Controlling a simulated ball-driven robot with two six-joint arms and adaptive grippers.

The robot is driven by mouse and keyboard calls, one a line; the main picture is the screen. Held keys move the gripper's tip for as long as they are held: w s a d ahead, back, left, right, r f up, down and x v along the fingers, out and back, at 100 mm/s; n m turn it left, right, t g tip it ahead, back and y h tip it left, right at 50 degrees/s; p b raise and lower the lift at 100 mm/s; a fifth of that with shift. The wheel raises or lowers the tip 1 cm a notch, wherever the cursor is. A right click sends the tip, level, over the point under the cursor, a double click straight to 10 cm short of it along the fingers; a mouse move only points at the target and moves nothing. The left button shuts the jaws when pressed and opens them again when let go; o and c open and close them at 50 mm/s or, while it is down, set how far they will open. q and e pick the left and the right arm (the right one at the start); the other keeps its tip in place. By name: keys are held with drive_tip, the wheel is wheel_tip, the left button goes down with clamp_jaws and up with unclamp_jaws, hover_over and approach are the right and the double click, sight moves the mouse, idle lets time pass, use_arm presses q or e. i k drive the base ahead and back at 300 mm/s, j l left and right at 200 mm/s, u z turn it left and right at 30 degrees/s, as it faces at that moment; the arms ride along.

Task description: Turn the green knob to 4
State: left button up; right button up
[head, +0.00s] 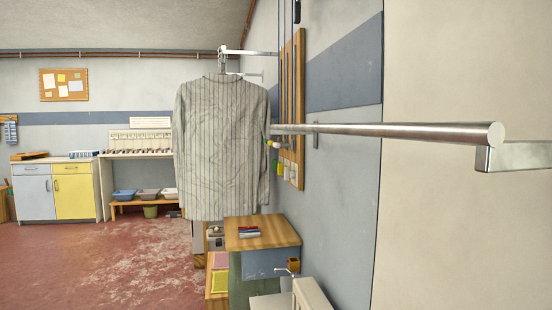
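No green knob and no numbered dial can be made out in the head view. Neither of my grippers is in view. A white appliance-like body (312,294) shows only in part at the bottom edge, and I cannot tell what it is.
A metal rail (400,131) juts from the wall across the right side. A striped shirt (222,150) hangs in the middle, hiding what is behind it. A wooden-topped cabinet (262,229) stands below it. A grey-and-yellow cupboard (55,192) is far left. Red floor (110,262) is clear at left.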

sight(274, 161)
drive_tip(key=i+j, duration=0.2)
drive_tip(key=i+j+z, duration=0.15)
drive_tip(key=j, duration=0.3)
drive_tip(key=i+j, duration=0.2)
drive_tip(key=i+j+z, duration=0.1)
drive_tip(key=j, duration=0.35)
drive_tip(key=i+j+z, duration=0.1)
drive_tip(key=j, duration=0.25)
drive_tip(key=i+j, duration=0.25)
drive_tip(key=j, duration=0.15)
drive_tip(key=i+j+z, duration=0.1)
drive_tip(key=j, duration=0.25)
drive_tip(key=i+j+z, duration=0.1)
drive_tip(key=j, duration=0.25)
drive_tip(key=i+j, duration=0.3)
drive_tip(key=i+j+z, duration=0.15)
drive_tip(key=j, duration=0.3)
drive_tip(key=i+j+z, duration=0.1)
drive_tip(key=i+j, duration=0.3)
drive_tip(key=j, duration=0.4)
drive_tip(key=i+j+z, duration=0.15)
drive_tip(key=j, duration=0.25)
drive_tip(key=i+j+z, duration=0.1)
drive_tip(key=j, duration=0.3)
drive_tip(key=i+j, duration=0.2)
drive_tip(key=j, duration=0.25)
drive_tip(key=l+z, duration=0.05)
